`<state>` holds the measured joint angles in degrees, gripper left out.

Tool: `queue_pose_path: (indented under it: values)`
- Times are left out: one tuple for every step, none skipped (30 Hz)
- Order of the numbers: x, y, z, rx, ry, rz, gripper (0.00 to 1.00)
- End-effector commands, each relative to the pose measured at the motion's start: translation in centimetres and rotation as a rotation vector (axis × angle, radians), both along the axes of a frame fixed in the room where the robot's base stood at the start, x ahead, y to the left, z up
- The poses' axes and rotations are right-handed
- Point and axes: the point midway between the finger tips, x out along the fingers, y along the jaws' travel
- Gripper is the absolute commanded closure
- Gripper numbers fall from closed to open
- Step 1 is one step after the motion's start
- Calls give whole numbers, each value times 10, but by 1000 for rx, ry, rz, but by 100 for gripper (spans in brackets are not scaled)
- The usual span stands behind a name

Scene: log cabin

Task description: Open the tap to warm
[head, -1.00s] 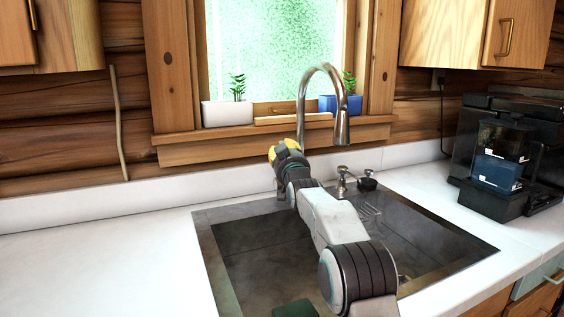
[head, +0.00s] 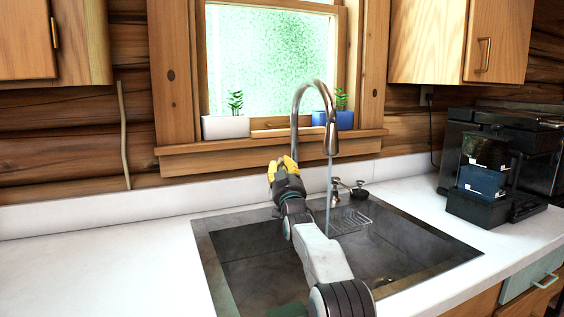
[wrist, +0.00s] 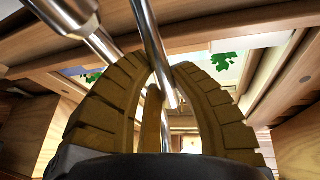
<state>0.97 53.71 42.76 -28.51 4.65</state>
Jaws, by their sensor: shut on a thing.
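The tap (head: 298,115) is a curved metal gooseneck at the back of the sink. A thin stream of water (head: 328,190) falls from its spout (head: 331,145) into the basin. My gripper (head: 282,166), with yellow fingers, is at the left of the tap's base. In the wrist view my gripper (wrist: 163,66) is closed around a slim metal rod (wrist: 154,45), which looks like the tap's lever. The wider metal spout (wrist: 75,18) passes at the upper left there. In the head view my gripper hides the lever.
The dark sink (head: 232,245) is set in a white counter (head: 100,260). Small metal fittings (head: 356,188) stand right of the tap. Potted plants, one white (head: 225,127) and one blue (head: 345,119), sit on the windowsill. A black coffee machine (head: 490,170) stands at the right.

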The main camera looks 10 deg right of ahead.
Motion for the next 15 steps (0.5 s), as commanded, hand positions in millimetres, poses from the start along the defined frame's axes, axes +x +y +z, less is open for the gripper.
queue_pose_path:
  values:
    - [1, 0, 1, 1, -6, 1, 100]
    - [1, 0, 1, 2, -9, 1, 100]
    - [2, 0, 1, 2, -11, 1, 100]
    - [2, 0, 1, 2, -12, 1, 100]
    - [2, 0, 1, 2, -13, 1, 100]
    - [2, 0, 1, 2, -13, 1, 100]
    - [2, 0, 1, 2, -13, 1, 100]
    - [2, 0, 1, 2, -12, 1, 100]
    - [2, 0, 0, 2, -12, 1, 100]
    - [2, 0, 0, 2, -12, 1, 100]
    - [2, 0, 0, 2, -12, 1, 100]
    - [2, 0, 0, 2, -12, 1, 100]
    - [2, 0, 0, 2, -11, 1, 77]
    - [2, 0, 0, 2, -11, 1, 75]
    - [2, 0, 0, 2, -11, 1, 71]
